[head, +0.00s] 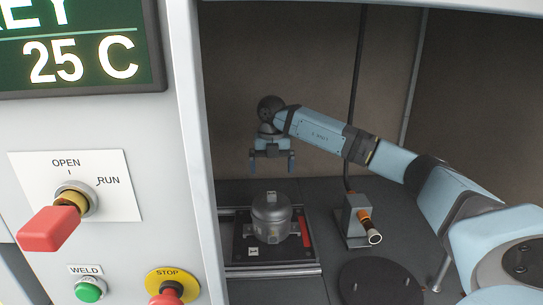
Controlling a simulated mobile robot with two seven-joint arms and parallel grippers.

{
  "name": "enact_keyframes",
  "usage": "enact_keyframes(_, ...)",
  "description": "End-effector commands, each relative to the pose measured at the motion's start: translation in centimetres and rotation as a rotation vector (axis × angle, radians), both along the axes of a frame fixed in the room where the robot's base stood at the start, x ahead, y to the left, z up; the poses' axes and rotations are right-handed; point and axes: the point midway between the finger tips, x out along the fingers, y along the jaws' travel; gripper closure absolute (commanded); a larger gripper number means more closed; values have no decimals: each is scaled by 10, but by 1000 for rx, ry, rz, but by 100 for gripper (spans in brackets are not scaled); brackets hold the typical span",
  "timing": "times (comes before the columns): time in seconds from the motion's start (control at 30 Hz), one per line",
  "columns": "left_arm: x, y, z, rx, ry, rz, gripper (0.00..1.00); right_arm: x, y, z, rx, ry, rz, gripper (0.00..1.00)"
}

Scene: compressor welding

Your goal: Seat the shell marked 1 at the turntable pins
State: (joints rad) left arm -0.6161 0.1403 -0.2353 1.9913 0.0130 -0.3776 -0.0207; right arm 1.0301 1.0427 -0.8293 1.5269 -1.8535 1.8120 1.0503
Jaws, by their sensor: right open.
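A grey metal compressor shell (271,219) stands upright on a dark square plate (285,255) inside the cabinet. A small white tag (253,252) lies at the plate's front left; its mark is too small to read surely. My right gripper (272,165) hangs above the shell, pointing down, with its blue fingers apart and empty. There is a clear gap between the fingertips and the shell's top. The dark round turntable (380,285) lies at the front right, with small pins standing on it and no shell. My left gripper is out of view.
A welding torch on a grey stand (357,222) stands between the plate and the turntable. A red strip (305,231) runs along the plate's right side. At left, the cabinet's front panel (130,130) carries a red-handled switch (52,228), a green weld button (90,290) and a stop button (168,295).

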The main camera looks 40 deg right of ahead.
Motion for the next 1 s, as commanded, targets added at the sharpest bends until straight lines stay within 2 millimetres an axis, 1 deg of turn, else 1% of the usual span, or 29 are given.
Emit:
enact_keyframes(0.03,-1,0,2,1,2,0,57,-1,0,-11,0,6,0,0)
enact_keyframes(0.1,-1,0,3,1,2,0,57,-1,0,-25,0,6,0,0)
enact_keyframes(0.3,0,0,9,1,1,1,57,-1,0,-64,0,4,-1,0)
enact_keyframes(0.5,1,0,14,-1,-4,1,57,0,0,-93,0,4,0,0)
enact_keyframes(0.7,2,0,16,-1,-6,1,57,0,0,-105,0,1,0,0)
enact_keyframes(0.97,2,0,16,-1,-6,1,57,0,0,-107,1,1,0,0)
enact_keyframes(1.0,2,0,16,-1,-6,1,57,0,0,-107,1,1,0,5)
